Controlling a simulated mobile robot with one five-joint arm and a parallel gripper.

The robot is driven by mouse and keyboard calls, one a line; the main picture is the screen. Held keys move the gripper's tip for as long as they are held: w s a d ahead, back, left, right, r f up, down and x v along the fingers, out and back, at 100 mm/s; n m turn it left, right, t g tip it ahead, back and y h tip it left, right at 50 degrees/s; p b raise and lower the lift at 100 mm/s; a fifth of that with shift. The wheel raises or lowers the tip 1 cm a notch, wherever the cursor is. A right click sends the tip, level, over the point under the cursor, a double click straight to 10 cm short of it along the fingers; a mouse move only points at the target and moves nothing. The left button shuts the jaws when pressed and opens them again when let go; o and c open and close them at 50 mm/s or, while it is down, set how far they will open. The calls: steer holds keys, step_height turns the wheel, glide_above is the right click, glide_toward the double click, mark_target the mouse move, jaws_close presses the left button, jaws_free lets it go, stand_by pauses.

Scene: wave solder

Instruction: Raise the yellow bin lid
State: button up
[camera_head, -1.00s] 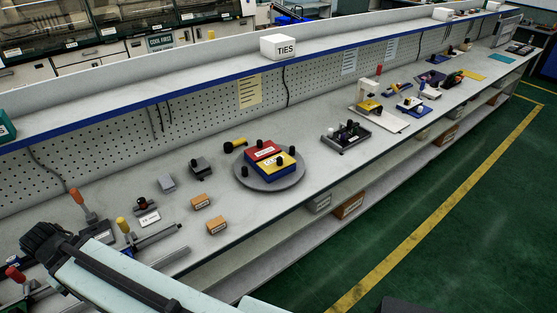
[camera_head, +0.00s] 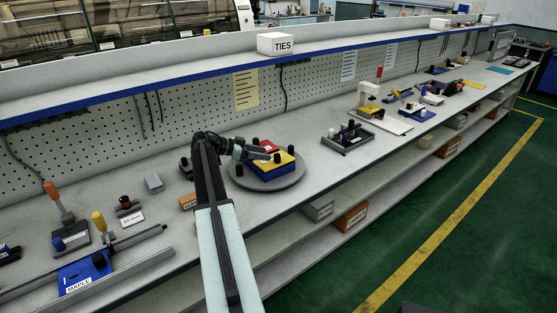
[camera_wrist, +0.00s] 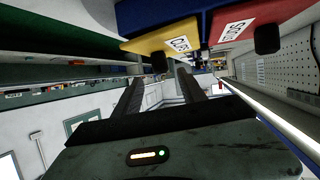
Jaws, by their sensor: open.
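The yellow bin lid (camera_head: 283,166) tops one half of a two-part bin on a round grey turntable (camera_head: 290,182); it looks closed. The red lid (camera_head: 268,146) lies beside it. In the wrist view, the yellow lid (camera_wrist: 165,42) has a white label and a black knob (camera_wrist: 158,62), and the red lid (camera_wrist: 255,24) has its own knob. My gripper (camera_head: 268,153) is at the bin's left side in the head view. In the wrist view my gripper (camera_wrist: 159,76) is open and empty, its fingertips close to the yellow lid's knob. Contact cannot be told.
The pegboard (camera_head: 215,110) rises behind. Bare bench lies between turntable and tray.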

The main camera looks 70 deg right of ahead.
mark_target(278, 157)
steer(key=b+x, duration=0.2)
steer(key=x, duration=0.5)
steer(key=shift+s+f+b, duration=0.15)
steer(key=shift+f+b, duration=0.05)
steer(key=shift+b, duration=0.2)
jaws_close()
stand_by(0.8)
